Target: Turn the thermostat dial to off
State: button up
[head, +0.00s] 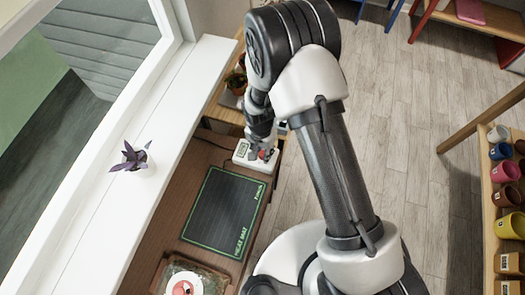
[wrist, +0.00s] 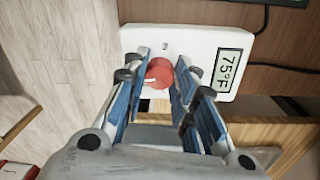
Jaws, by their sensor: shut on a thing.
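The thermostat is a white box (head: 241,157) at the far end of the wooden bench, beyond the heat mat. In the wrist view its white face (wrist: 196,42) fills the upper middle, with a display (wrist: 229,68) reading 75°F. The red round dial (wrist: 158,73) has a pale pointer mark on its left side. My gripper (wrist: 162,60) has its blue-grey fingers on both sides of the dial and is shut on it. In the head view my gripper (head: 262,148) is over the thermostat and partly hides the dial.
A black heat mat (head: 222,215) with green edging lies on the bench. A purple-leaved plant (head: 134,157) stands on the white windowsill at the left. A potted plant (head: 236,82) is beyond the thermostat. Shelves with coloured pots (head: 507,171) stand at the right, past open floor.

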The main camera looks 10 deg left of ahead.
jog(key=n, duration=0.4)
jog(key=shift+n, duration=0.3)
jog(key=n, duration=0.4)
jog(key=shift+d+n, duration=0.1)
jog(key=shift+n, duration=0.2)
jog(key=n, duration=0.4)
jog(key=shift+t+p, duration=0.3)
jog(key=shift+p, duration=0.1)
jog(key=shift+n+p, duration=0.95)
jog(key=shift+n, duration=1.55)
jog(key=o, duration=1.1)
